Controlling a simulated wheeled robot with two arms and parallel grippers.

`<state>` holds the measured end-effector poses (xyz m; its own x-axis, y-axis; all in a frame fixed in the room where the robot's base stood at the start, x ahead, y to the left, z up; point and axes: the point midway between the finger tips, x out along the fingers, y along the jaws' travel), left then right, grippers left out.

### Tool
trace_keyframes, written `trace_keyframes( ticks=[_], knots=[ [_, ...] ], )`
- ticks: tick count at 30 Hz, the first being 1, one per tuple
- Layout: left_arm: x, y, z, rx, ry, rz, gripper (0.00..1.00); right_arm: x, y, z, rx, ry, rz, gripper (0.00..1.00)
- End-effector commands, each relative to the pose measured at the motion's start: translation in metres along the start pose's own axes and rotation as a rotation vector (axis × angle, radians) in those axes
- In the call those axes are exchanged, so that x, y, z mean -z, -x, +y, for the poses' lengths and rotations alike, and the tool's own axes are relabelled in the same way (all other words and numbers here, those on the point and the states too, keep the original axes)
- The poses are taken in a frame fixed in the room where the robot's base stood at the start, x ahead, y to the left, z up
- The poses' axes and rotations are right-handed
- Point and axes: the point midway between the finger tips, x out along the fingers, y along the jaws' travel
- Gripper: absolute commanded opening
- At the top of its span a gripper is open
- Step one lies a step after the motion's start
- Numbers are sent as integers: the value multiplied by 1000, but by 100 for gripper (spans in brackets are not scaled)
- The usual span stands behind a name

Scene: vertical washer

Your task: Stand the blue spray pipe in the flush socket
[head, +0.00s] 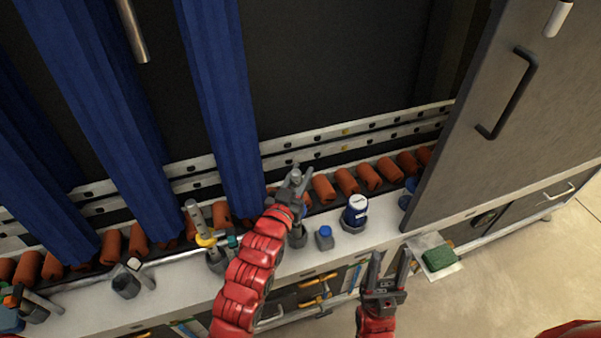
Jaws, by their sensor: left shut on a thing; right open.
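My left gripper (294,184) is shut on a slim grey upright piece, probably the spray pipe. Only its grey top (296,173) shows above the fingers; no blue marking can be made out on it. A dark grey socket (298,238) stands on the white ledge just below the gripper, partly hidden by my red arm. I cannot tell whether the held piece is in that socket. My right gripper (389,268) is open and empty in front of the ledge, fingers pointing up.
A yellow-collared pipe (199,222) stands left of my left arm. Blue strips (222,100) hang behind, above orange rollers (345,181). A grey door (490,130) stands open at right. A green sponge (438,258) lies below it.

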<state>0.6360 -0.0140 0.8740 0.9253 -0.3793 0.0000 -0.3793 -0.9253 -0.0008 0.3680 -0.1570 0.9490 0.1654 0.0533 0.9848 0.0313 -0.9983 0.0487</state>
Motion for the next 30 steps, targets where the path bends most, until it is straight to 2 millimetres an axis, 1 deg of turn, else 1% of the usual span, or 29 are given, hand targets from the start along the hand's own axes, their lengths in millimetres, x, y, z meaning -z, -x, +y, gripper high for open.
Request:
trace_keyframes(
  ticks=[13,14,15,19,20,30],
  knots=[
    [-11,0,0,0,0,3,0,-1,7,0,0,0,0,50],
    [-11,0,0,0,0,3,32,-1,6,0,0,0,0,50],
    [-10,0,0,0,0,3,39,-1,6,0,0,0,0,50],
    [-11,0,0,0,0,2,62,-1,6,0,0,0,0,50],
    [-11,0,0,0,0,2,65,-1,6,0,0,0,0,50],
    [-12,3,0,0,0,-1,65,-1,7,0,0,0,0,50]
  ],
)
